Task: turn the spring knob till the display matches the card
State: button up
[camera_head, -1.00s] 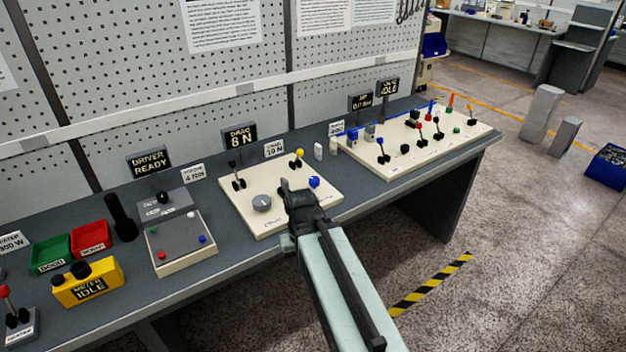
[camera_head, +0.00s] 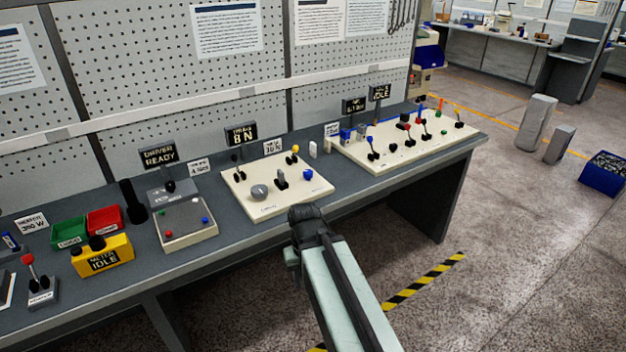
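A cream panel (camera_head: 237,202) on the bench carries a grey round knob (camera_head: 259,191) at its left front. A small dark upright knob or lever (camera_head: 281,179) stands right of it, and a blue knob (camera_head: 308,174) farther right. The label by the grey knob is too small to read, so I cannot tell which knob is the spring knob. Behind the panel a black display (camera_head: 240,133) reads 8 N. A white card (camera_head: 272,147) beside it seems to read 10 N. My gripper (camera_head: 304,212) is in front of the panel's front edge, apart from the knobs. Its fingers are too dark and foreshortened to judge.
Left on the bench are a driver box (camera_head: 186,223), a yellow meter (camera_head: 102,256) reading IDLE, and green (camera_head: 69,232) and red (camera_head: 105,220) bins. Another cream panel (camera_head: 402,151) with several levers stands to the right. The floor in front is open.

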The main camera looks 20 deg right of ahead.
aim_at(308, 174)
jog(key=z, duration=1.25)
jog(key=i, duration=0.6)
jog(key=u, duration=0.75)
